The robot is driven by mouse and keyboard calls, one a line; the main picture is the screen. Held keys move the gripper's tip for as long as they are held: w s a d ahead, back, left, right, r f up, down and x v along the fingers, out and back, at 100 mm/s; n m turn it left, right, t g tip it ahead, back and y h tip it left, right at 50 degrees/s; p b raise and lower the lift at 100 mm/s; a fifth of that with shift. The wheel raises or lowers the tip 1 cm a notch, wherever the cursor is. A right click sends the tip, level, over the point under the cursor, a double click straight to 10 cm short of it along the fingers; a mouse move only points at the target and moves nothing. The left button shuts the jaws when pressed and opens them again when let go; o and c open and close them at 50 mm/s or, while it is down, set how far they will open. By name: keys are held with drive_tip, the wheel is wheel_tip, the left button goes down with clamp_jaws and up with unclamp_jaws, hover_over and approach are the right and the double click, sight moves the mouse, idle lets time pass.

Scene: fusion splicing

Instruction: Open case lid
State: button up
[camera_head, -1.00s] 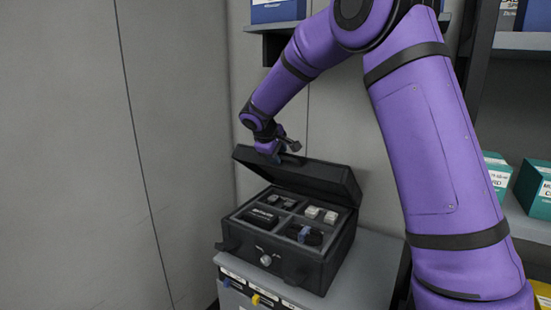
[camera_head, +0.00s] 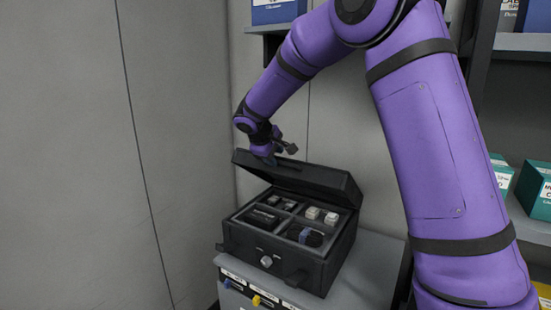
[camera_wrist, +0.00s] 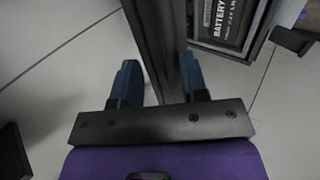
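The black case (camera_head: 290,262) sits on a grey cabinet top. Its lid (camera_head: 318,183) is raised and tilted back, hinged at the rear. Compartments inside show a black battery pack, small dark and pale pieces and a dark item with a blue part. My gripper (camera_head: 268,152) is at the lid's upper left edge. In the wrist view my gripper (camera_wrist: 160,82) has its two blue fingers apart. The dark lid edge (camera_wrist: 160,40) runs between them, close to the right finger, with a gap to the left one. Contact with the right finger cannot be told.
The grey cabinet (camera_head: 372,262) has free top surface right of the case. A grey wall stands behind and left. Shelves with teal boxes (camera_head: 534,190) are at the right, and a shelf with a blue box (camera_head: 277,11) is above.

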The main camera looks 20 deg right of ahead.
drive_tip(key=v, duration=1)
drive_tip(key=shift+a, duration=0.15)
idle(0.8)
drive_tip(key=shift+s, duration=0.15)
idle(0.3)
